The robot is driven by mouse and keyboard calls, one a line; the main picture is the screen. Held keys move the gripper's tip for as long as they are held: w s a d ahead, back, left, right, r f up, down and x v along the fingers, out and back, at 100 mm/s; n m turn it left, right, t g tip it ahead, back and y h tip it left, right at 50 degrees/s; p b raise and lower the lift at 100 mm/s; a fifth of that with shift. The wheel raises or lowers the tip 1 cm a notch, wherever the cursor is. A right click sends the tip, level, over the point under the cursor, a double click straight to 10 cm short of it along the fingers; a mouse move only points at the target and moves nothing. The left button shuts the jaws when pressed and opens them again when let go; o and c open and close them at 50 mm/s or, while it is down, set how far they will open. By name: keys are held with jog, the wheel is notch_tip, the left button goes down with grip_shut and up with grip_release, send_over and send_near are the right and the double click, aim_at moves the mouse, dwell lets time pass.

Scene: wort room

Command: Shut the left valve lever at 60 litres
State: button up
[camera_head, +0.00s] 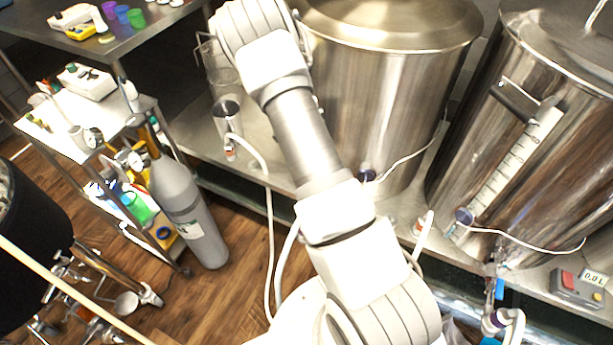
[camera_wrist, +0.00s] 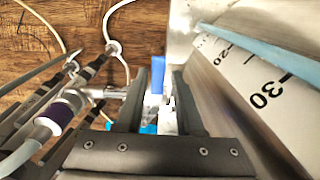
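In the wrist view, my gripper (camera_wrist: 167,78) has its two dark fingers apart. A blue lever handle (camera_wrist: 157,76) shows in the gap between them; I cannot tell whether a finger touches it. A white level scale (camera_wrist: 243,68) with the marks 20 and 30 runs along the steel vessel on the right of that view. The 60 mark and the liquid level are not readable there. In the head view, my arm covers part of the left steel vessel (camera_head: 400,90) and its front; my gripper and the left lever are hidden there.
The right vessel (camera_head: 570,90) has a gauge (camera_head: 515,160) and a blue-handled valve (camera_head: 499,289). A control box (camera_head: 580,287) sits on the bench edge. A hose with a purple collar (camera_wrist: 62,110) is left of my fingers. A grey gas cylinder (camera_head: 188,210) stands on the floor.

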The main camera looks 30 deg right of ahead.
jog(key=shift+o, duration=0.8)
notch_tip(320, 180, up, 17)
jog(key=p, duration=0.4)
jog(key=shift+r, duration=0.2)
